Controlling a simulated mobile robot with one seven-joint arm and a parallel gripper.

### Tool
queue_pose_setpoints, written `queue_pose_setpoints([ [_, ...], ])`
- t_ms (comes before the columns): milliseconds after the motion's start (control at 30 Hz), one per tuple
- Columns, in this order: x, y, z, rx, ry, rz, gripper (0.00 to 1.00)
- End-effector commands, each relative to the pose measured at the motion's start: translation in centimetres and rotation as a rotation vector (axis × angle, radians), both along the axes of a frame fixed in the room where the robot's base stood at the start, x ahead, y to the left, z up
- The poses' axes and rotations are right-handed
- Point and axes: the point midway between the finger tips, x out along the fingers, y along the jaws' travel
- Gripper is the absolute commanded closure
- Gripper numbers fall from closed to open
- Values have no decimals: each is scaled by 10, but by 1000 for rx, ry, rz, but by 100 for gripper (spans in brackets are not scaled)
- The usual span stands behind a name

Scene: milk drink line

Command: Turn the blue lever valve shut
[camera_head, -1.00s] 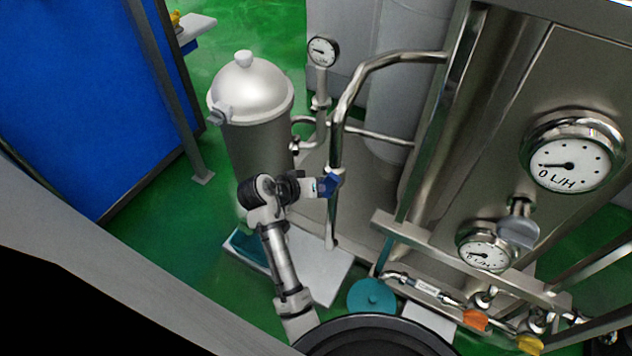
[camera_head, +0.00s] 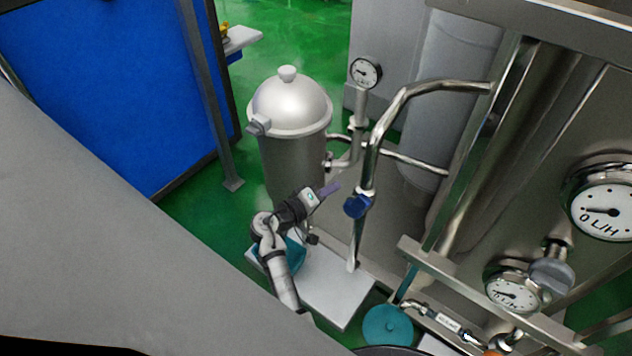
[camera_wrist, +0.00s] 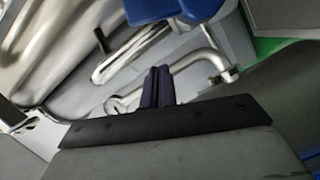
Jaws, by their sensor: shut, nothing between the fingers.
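The blue lever valve (camera_head: 357,206) sits on the upright steel pipe, to the right of my gripper in the head view. In the wrist view a blue part (camera_wrist: 170,10), which looks like the lever, shows at the top edge, beyond my fingertips. My gripper (camera_head: 332,188) is shut and empty, a short way left of the valve and apart from it. Its dark fingers (camera_wrist: 158,86) are pressed together in the wrist view. Whether the valve is fully shut cannot be told from here.
A steel domed vessel (camera_head: 290,105) stands behind my arm. A small gauge (camera_head: 366,72) tops the pipe beside it. A grey platform (camera_head: 335,295) and a teal disc (camera_head: 388,326) lie below. Steel rails and large gauges (camera_head: 604,208) crowd the right side.

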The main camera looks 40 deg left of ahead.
Motion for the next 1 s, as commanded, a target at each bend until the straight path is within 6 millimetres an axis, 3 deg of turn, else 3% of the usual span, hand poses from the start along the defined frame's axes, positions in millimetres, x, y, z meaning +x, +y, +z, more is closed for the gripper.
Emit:
queue_pose_setpoints([
  [67, 16, -5, 1, 0, 2, -4, 100],
  [200, 11, -26, -9, -1, 3, -1, 100],
  [400, 11, -39, -16, 0, 1, -1, 100],
  [1000, 11, -43, -18, 38, -2, 0, 100],
])
